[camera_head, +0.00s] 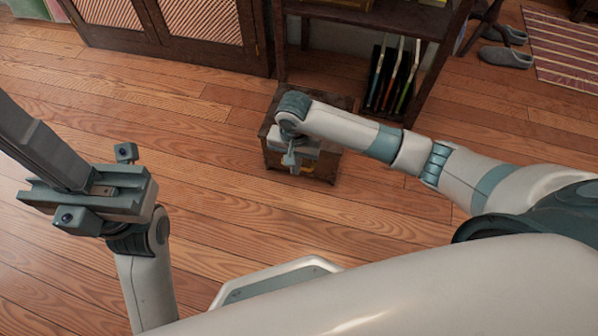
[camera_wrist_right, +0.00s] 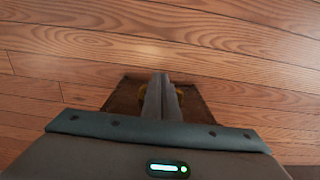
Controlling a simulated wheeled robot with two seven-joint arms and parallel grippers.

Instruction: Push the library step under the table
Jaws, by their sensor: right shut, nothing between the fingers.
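The library step (camera_head: 325,165) is a small brown wooden box with a yellowish detail low on its near face. It stands on the floor close to the dark wooden table (camera_head: 425,22), partly hidden by my right arm. My right gripper (camera_head: 290,163) is shut and empty at the near side of the step. In the right wrist view, its closed fingers (camera_wrist_right: 162,95) point at the step (camera_wrist_right: 122,97), and yellow patches show on both sides of them; contact cannot be told. My left gripper (camera_head: 25,125) is at the far left, away from the step; its fingertips leave the picture.
Several upright books (camera_head: 390,75) stand low at the table's right side. A dark cabinet (camera_head: 165,35) is at the back left. Grey slippers (camera_head: 505,56) and a striped rug (camera_head: 565,50) lie at the back right. The wood floor (camera_head: 215,200) left of the step is clear.

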